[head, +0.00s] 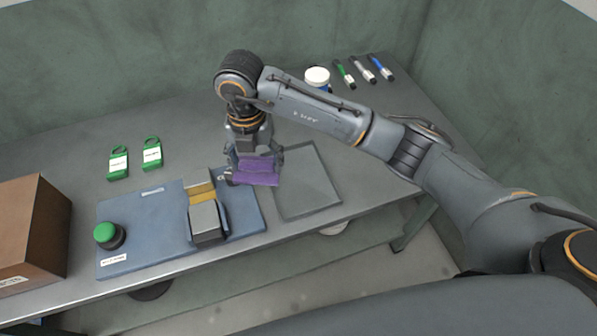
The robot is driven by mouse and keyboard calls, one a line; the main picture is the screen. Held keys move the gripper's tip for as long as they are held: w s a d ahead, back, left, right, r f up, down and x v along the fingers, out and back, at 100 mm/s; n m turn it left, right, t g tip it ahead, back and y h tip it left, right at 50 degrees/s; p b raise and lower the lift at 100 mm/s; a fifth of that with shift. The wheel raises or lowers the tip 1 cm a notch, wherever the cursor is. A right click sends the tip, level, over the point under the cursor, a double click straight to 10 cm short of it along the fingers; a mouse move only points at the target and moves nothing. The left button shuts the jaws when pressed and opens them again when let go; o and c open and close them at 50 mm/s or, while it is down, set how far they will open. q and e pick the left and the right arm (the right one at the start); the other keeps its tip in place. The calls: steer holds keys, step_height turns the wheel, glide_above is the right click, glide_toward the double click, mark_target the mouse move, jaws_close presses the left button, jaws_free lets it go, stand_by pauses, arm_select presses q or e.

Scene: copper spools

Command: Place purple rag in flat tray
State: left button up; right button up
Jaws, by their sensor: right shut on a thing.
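The purple rag (258,171) hangs in my right gripper (256,158), which is shut on it. The gripper points down and holds the rag at the left edge of the flat tray, near the blue base plate; the exact height above the table cannot be told. The flat grey tray (308,185) lies on the table, and its bare surface shows to the right of the rag. The gripper and rag cover part of the tray's left side. My left gripper is not in view.
A blue plate (150,215) with a green button (105,234) and a metal block fixture (206,218) lies left of the tray. A brown box (30,230) stands at far left. Two green tags (152,153), a white-lidded jar (317,77) and markers (362,70) lie farther back.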

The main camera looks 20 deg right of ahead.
steer(key=d, duration=0.1)
steer(key=d+f, duration=0.1)
steer(key=d, duration=0.1)
steer(key=w+d+p, duration=0.1)
steer(key=shift+d+f, duration=0.35)
steer(key=shift+d, duration=0.05)
steer(key=p, duration=0.1)
glide_above(299, 180)
steer(key=a, duration=0.1)
step_height(299, 180, down, 5)
steer(key=shift+f, duration=0.1)
steer(key=shift+d+f, duration=0.35)
steer(key=shift+f, duration=0.15)
step_height(299, 180, down, 3)
steer(key=shift+w+d+f+p, duration=0.1)
steer(key=shift+d+p, duration=0.05)
steer(key=shift+p, duration=0.5)
steer(key=shift+f, duration=0.15)
steer(key=shift+f, duration=0.1)
steer(key=o, duration=1)
